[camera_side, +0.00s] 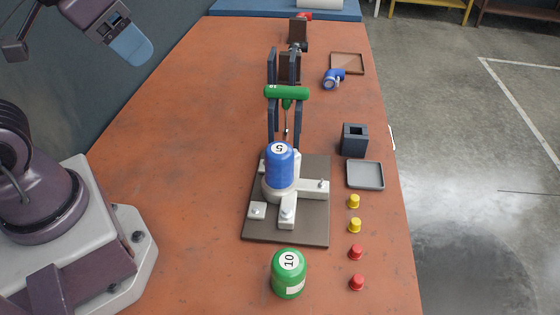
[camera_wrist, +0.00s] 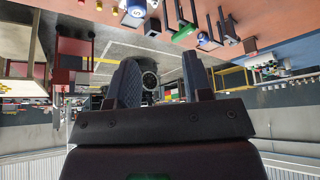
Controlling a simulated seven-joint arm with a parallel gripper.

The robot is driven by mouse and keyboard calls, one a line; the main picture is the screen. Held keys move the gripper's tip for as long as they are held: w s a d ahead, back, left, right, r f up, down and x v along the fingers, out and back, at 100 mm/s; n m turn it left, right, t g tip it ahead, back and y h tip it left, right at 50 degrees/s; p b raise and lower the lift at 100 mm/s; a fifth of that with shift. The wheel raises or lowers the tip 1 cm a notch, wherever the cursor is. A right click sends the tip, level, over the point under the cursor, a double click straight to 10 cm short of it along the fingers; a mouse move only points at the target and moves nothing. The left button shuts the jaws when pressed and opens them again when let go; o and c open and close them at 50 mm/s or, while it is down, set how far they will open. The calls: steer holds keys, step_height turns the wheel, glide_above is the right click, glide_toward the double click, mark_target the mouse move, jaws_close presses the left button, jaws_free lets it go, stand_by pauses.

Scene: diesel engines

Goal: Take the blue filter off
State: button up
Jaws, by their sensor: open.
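The blue filter (camera_side: 280,168), a can with a white "5" label on top, stands upright on a pale engine block (camera_side: 314,188) fixed to a dark base plate (camera_side: 300,233). My gripper (camera_side: 132,44) is raised at the upper left of the side view, far from the filter and holding nothing. In the wrist view my gripper (camera_wrist: 160,72) shows two dark fingers spread apart with a gap between them. That view appears upside down, and the blue filter (camera_wrist: 205,41) shows small near the top, beyond the fingers.
A green filter (camera_side: 289,278) labelled "10" stands in front of the plate. A green-handled tool (camera_side: 287,92) hangs on a dark rack behind. Yellow caps (camera_side: 354,225), red caps (camera_side: 356,252), a grey tray (camera_side: 365,175) and a dark socket block (camera_side: 354,138) line the right. The table's left side is clear.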

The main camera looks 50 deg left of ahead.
steer(key=shift+o, duration=0.4)
steer(key=o, duration=0.4)
steer(key=shift+f, duration=0.15)
steer(key=o, duration=0.3)
steer(key=w+f+g, duration=0.1)
steer(key=w+f+m+g, duration=0.1)
steer(key=w, duration=0.1)
steer(key=w+d+f+m+g, duration=0.1)
steer(key=f, duration=0.1)
steer(key=shift+w+f, duration=0.1)
steer(key=shift+w, duration=0.3)
steer(key=m+g, duration=0.3)
steer(key=m, duration=2.3)
glide_above(279, 149)
steer(key=f, duration=1)
steer(key=shift+s+d, duration=0.1)
steer(key=shift+s, duration=0.2)
steer(key=shift+w+f+m, duration=0.1)
steer(key=shift+f+m, duration=0.75)
steer(key=shift+f, duration=0.9)
steer(key=shift+w+f+m, duration=0.1)
steer(key=shift+f+m, duration=0.7)
steer(key=shift+f, duration=0.9)
steer(key=shift+w+f+m, duration=0.1)
steer(key=shift+f+m, duration=0.75)
steer(key=shift+f, duration=0.9)
